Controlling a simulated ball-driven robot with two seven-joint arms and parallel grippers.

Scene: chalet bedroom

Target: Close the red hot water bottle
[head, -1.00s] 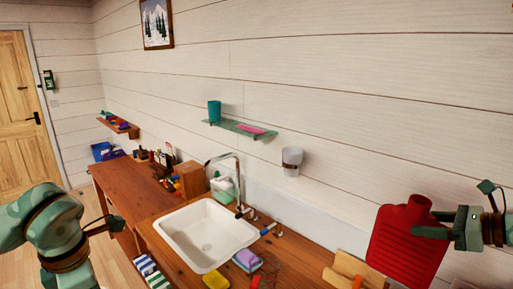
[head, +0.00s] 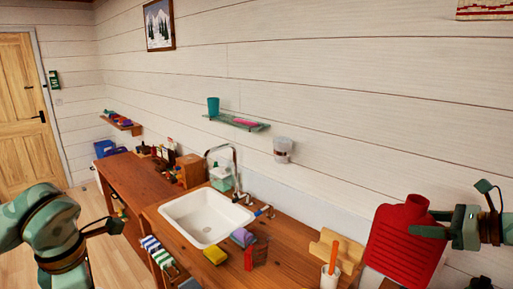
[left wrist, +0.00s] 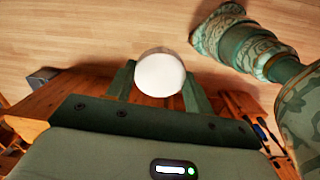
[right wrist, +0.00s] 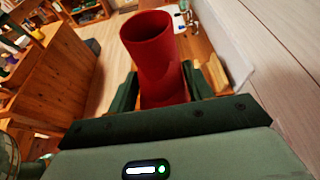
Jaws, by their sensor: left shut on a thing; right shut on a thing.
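The red hot water bottle (head: 402,245) hangs upright at the right of the head view, mouth up. The left jaws and the white thing do not show in the head view.
The wooden counter (head: 285,262) holds a white sink (head: 207,218) with a tap, a yellow sponge (head: 215,255), a white cup (head: 330,277) and a wooden holder (head: 338,249). A glass shelf (head: 237,123) and tumbler (head: 283,149) are on the wall. The air between my arms is clear.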

